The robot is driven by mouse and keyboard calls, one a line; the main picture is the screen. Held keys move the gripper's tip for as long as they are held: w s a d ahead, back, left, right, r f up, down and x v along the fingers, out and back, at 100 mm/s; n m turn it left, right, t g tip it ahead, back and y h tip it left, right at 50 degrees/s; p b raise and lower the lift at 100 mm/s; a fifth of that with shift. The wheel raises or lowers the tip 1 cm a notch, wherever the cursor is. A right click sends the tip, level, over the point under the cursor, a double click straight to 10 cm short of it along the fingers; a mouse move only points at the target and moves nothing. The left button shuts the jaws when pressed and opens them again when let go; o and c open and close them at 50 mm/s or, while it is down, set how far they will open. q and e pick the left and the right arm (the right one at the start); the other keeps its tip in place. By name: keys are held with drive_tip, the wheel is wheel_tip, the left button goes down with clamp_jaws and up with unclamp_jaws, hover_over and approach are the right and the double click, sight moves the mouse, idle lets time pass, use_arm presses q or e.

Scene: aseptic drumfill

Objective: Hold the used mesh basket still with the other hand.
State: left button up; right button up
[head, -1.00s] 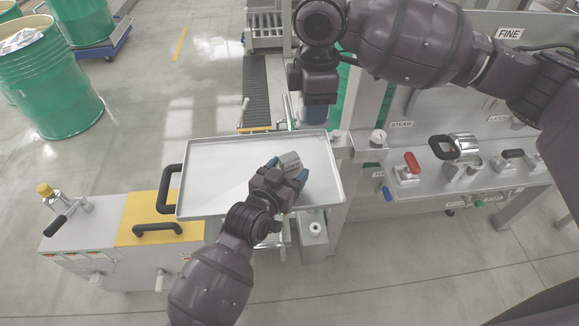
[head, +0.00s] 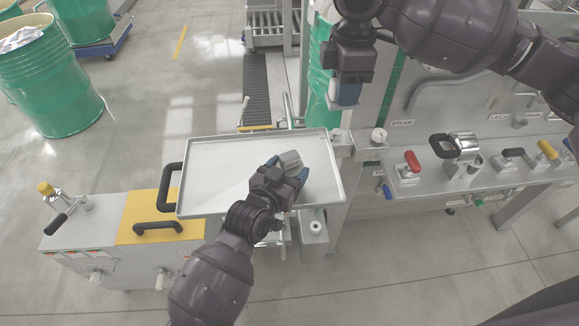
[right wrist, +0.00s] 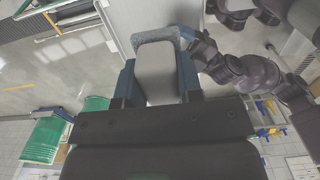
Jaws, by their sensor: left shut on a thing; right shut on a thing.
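The used mesh basket (head: 290,160) shows as a small grey piece over the right half of the tray. My left gripper (head: 296,178) is shut on it, and its blue fingers and wrist hide part of it. In the right wrist view the speckled grey basket (right wrist: 178,33) lies beyond the right fingers, beside my left arm. My right gripper (head: 346,97) is up and to the right of the basket in the head view. In the right wrist view its blue fingers are shut on a smooth light grey piece (right wrist: 155,75), which I cannot identify.
The shallow metal tray (head: 215,208) is otherwise bare. A yellow-topped cabinet (head: 140,215) is at left. Green drums (head: 60,95) stand on the floor behind.

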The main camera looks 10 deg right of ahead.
use_arm(q)
drive_tip(key=o, duration=1.1)
drive_tip(key=v, duration=1.2)
drive_tip(key=shift+a, duration=0.1)
